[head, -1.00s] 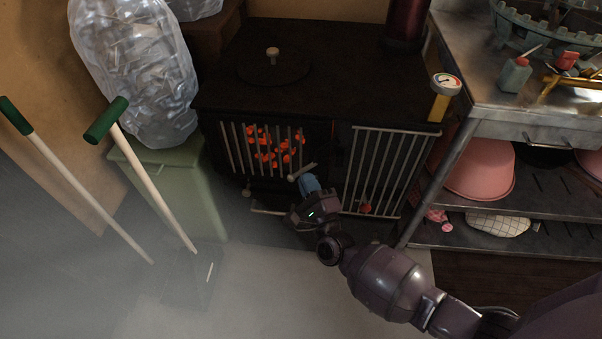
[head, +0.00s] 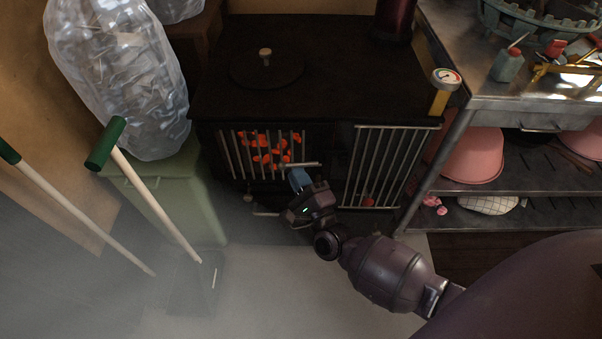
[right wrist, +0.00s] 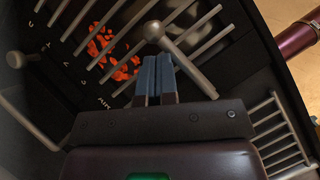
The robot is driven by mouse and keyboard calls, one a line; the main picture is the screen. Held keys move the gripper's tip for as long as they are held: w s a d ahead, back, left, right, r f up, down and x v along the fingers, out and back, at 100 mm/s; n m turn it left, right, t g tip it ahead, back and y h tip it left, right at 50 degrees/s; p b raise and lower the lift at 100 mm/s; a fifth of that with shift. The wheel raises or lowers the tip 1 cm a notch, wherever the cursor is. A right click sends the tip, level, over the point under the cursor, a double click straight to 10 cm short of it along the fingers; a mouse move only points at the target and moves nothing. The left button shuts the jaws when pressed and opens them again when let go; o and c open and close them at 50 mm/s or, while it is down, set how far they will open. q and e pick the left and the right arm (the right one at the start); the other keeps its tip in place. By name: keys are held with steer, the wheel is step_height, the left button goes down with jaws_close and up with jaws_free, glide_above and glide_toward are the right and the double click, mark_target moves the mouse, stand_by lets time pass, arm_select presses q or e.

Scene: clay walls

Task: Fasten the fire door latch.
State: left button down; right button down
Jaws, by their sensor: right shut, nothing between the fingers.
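The black stove's fire door (head: 232,155) has pale upright bars with glowing orange coals behind them. The latch, a pale metal lever (head: 300,165), lies nearly level across the door's lower right part in the head view. In the right wrist view the lever (right wrist: 186,62) shows as a rod with a round knob at one end. My right gripper (head: 298,176) has blue fingers, shut and empty, just below the lever. In the right wrist view the fingertips (right wrist: 157,62) are close beside the rod; I cannot tell whether they touch. My left gripper is not in view.
A second barred panel (head: 383,168) is right of the fire door. A gauge (head: 444,88) stands at the stove's right corner. Metal shelving (head: 500,180) with pink bowls is at right. A green bin (head: 170,190) and green-handled tools (head: 150,182) stand left.

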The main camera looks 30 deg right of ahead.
steer(key=shift+w+a+r, duration=0.1)
steer(key=shift+a+r, duration=0.05)
steer(key=shift+r, duration=0.1)
stand_by(0.6)
